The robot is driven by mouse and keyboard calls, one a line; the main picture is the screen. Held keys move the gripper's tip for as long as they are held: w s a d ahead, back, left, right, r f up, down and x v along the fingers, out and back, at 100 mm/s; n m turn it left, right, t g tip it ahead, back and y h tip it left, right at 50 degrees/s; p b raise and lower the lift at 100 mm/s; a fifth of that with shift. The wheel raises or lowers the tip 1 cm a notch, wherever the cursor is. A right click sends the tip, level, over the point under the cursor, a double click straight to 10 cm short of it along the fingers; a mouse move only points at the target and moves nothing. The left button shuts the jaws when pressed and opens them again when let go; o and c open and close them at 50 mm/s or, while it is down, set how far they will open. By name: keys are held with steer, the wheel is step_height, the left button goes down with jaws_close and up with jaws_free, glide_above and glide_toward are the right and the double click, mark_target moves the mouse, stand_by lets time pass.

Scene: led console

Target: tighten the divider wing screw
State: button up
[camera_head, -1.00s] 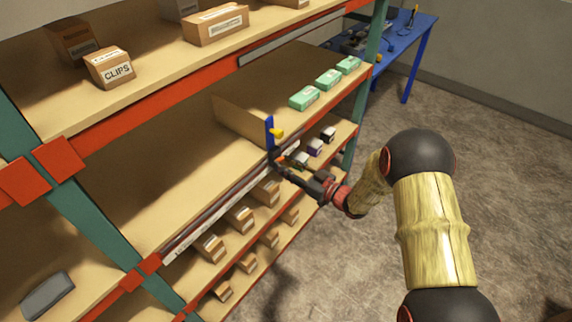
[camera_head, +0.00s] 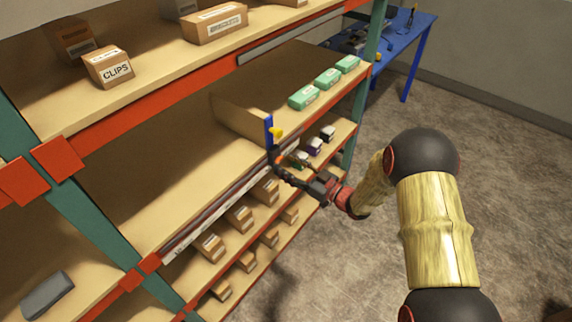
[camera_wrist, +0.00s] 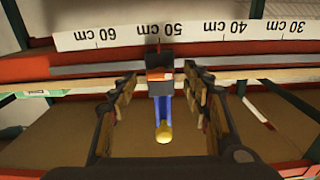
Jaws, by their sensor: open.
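The wooden divider (camera_head: 240,118) stands upright on the middle shelf. A blue bracket (camera_head: 269,130) with a yellow knob (camera_head: 277,132) is at its front end. In the wrist view, the blue bracket (camera_wrist: 162,105) and yellow knob (camera_wrist: 164,134) are between my fingers. A dark and orange piece (camera_wrist: 160,74) sits at the bracket's end by the ruler strip; I cannot tell which part is the wing screw. My gripper (camera_head: 279,163) is at the shelf's front edge, just below the bracket. Its fingers (camera_wrist: 160,92) are open, spread on both sides of the bracket, with gaps.
The ruler strip (camera_wrist: 205,32) runs along the shelf edge; the bracket is near its 50 cm mark. Green boxes (camera_head: 328,79) stand right of the divider. Small brown boxes (camera_head: 239,218) fill the shelf below. The shelf left of the divider is bare.

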steer(key=v, duration=1.1)
